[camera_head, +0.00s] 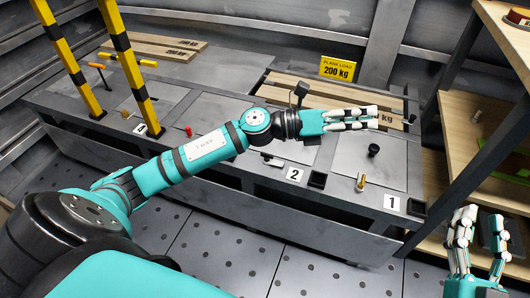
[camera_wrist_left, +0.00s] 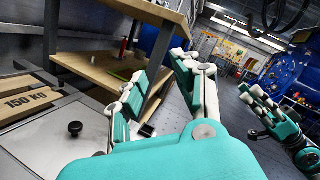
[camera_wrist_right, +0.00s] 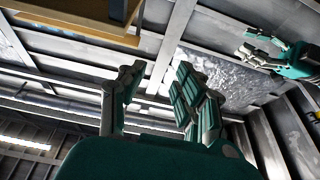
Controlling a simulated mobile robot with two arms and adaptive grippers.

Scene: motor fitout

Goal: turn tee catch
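A long grey bench has several small fittings on its lid panels. An orange T-shaped handle (camera_head: 133,60) stands at its far left end. A black round knob (camera_head: 374,150) and a brass catch (camera_head: 361,183) are on the right panel, above number plate 1. I cannot tell for certain which fitting is the tee catch. My left gripper (camera_head: 374,116) is open and empty above the right part of the bench, pointing right; the knob also shows in the left wrist view (camera_wrist_left: 75,128). My right gripper (camera_head: 482,214) is open and empty at the lower right, beside the shelf.
Wooden planks (camera_head: 318,94) lie along the back of the bench under a yellow 200 kg sign (camera_head: 338,68). Two yellow-black posts (camera_head: 128,65) rise at the left. A wooden shelf unit (camera_head: 463,125) stands close at the right. The perforated floor (camera_head: 320,275) in front is clear.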

